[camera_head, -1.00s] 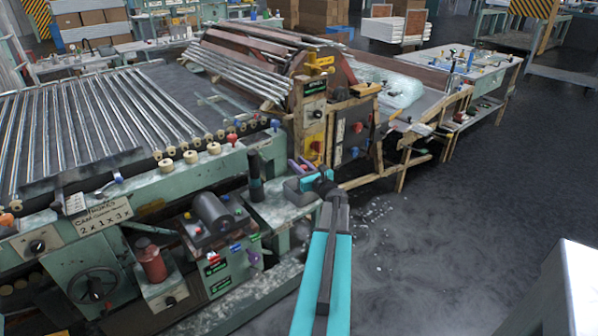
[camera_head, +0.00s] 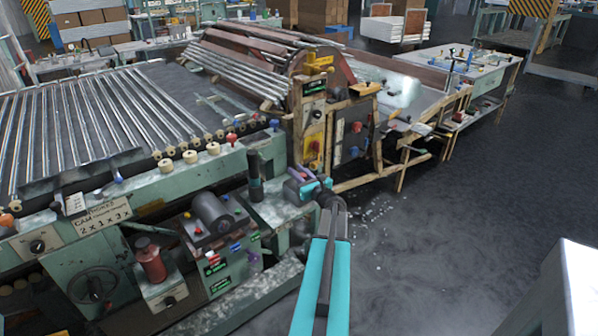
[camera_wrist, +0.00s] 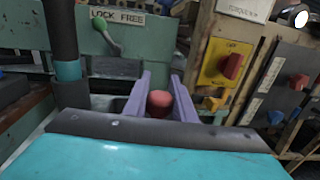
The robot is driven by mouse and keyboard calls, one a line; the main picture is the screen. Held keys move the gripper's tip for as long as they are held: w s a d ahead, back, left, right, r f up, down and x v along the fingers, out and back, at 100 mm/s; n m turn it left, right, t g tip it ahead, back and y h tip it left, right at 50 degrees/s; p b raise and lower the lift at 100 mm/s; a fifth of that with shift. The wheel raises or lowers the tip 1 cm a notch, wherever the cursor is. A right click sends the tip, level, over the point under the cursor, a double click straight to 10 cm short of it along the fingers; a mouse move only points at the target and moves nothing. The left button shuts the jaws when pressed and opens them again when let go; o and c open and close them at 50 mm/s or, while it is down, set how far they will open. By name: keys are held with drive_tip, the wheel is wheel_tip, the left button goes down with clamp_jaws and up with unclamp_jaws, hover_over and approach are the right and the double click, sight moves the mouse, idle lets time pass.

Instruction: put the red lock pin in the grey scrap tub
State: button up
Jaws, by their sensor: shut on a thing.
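My gripper (camera_wrist: 161,84) has two purple fingers. They are shut on a red rounded thing, which looks like the red lock pin (camera_wrist: 160,103). In the head view my gripper (camera_head: 296,174) is small, at the end of my teal arm, above the right end of the green machine's ledge. The pin cannot be made out there. I cannot pick out the grey scrap tub with certainty in either view.
A green panel with a "LOCK FREE" label (camera_wrist: 117,16) and a green lever (camera_wrist: 106,36) stands behind the fingers. A yellow switch plate (camera_wrist: 226,63) is to the right. A black upright post (camera_head: 255,177) stands left of my gripper. Open floor (camera_head: 450,220) lies right.

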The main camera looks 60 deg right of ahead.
drive_tip(key=o, duration=1.1)
drive_tip(key=shift+f, duration=0.1)
drive_tip(key=shift+c, duration=0.2)
drive_tip(key=shift+r, duration=0.2)
drive_tip(key=b+v, duration=0.1)
drive_tip(key=v, duration=1.1)
drive_tip(key=shift+f, duration=0.1)
